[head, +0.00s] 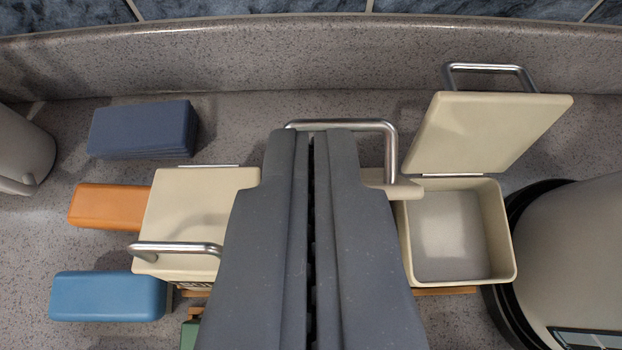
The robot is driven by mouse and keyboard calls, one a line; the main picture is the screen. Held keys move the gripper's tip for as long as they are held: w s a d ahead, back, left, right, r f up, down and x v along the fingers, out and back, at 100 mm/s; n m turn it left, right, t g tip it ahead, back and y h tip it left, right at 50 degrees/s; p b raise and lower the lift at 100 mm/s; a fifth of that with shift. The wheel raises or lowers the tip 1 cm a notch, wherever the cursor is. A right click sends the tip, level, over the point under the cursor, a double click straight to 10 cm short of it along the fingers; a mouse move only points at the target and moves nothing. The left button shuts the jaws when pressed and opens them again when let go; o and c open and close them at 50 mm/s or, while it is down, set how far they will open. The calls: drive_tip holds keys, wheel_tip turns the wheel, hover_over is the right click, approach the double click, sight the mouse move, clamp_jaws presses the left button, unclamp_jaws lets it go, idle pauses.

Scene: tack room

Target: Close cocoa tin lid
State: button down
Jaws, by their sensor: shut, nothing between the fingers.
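Cream tins stand in a row, and I cannot tell which one is the cocoa tin. The left tin (200,205) has its lid down, with a metal handle at the front. The right tin (508,235) is open and looks empty. Its lid (490,130) is raised at the back, with a metal handle on its far edge. Between them, a metal handle (391,150) and a cream edge (400,190) show behind my gripper (312,135). The rest there is hidden. My gripper is shut and empty, its tips near that handle; I cannot tell whether they touch.
A dark blue block (142,129), an orange block (108,206) and a light blue block (108,296) lie at the left. A grey rounded vessel (20,150) is at the far left. A large cream container (580,250) stands close right of the open tin. A speckled ledge (250,60) runs along the back.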

drive_tip(key=shift+p+x, duration=0.65)
drive_tip(key=shift+x, duration=2.15)
drive_tip(key=shift+f, duration=0.15)
drive_tip(key=shift+f+b, duration=0.1)
drive_tip(key=shift+b, duration=0.45)
